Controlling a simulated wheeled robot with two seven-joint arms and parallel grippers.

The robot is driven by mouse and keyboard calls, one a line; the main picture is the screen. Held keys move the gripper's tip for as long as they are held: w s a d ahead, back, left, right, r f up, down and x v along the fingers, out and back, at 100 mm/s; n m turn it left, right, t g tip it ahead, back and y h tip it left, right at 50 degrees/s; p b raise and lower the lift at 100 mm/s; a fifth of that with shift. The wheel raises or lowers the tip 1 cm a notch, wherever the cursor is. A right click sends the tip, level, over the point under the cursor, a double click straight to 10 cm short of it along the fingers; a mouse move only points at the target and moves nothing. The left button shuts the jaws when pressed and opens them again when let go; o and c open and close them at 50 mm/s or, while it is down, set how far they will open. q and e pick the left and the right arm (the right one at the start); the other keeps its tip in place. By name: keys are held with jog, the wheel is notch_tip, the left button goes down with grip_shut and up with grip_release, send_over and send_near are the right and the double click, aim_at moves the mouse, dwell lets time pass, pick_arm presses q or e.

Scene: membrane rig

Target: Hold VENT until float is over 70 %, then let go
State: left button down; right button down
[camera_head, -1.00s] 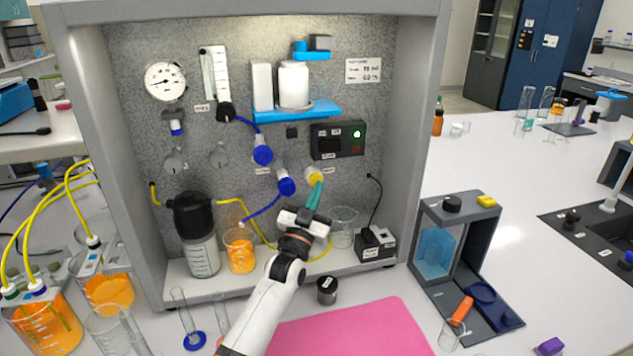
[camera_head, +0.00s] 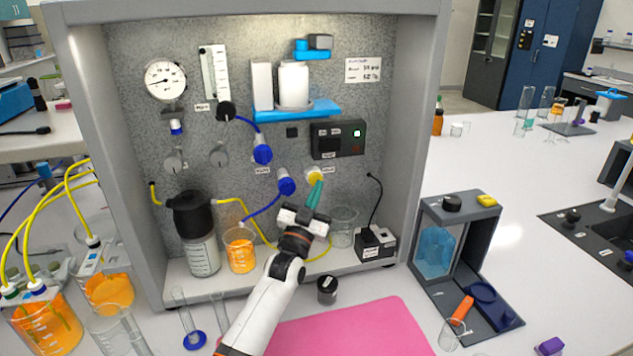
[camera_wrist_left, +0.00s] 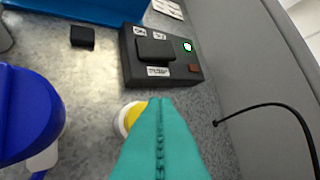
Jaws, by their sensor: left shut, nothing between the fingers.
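A round yellow button (camera_head: 314,175) with a pale collar sits on the rig's grey speckled back panel, with a small label beside it too small to read surely. It also shows in the left wrist view (camera_wrist_left: 132,114), partly hidden by the fingers. My left gripper (camera_head: 317,187) has teal fingers, shut and empty. Their tips (camera_wrist_left: 158,102) are at the button and overlap it; whether they press it in, I cannot tell. A clear upright flow tube (camera_head: 214,74) stands at the upper left of the panel; its float height is too small to read. My right gripper is out of view.
A black box with a green light (camera_head: 338,139) is above the button. Blue fittings (camera_head: 286,181) are close to its left. A readout card (camera_head: 362,70) hangs upper right, its figures blurred. A glass beaker (camera_head: 342,226) and a black-capped bottle (camera_head: 201,245) stand on the rig floor.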

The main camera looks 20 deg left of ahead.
pick_arm(q)
jog(key=shift+w+a, duration=0.15)
jog(key=shift+w, duration=0.1)
jog(key=shift+w+a+b, duration=0.35)
jog(key=shift+w+b, duration=0.1)
jog(key=shift+b, duration=0.15)
dwell(0.7)
dwell(1.3)
jog(key=shift+s+d, duration=0.1)
dwell(1.6)
jog(key=shift+s+d+p, duration=0.45)
jog(key=shift+s+p, duration=0.25)
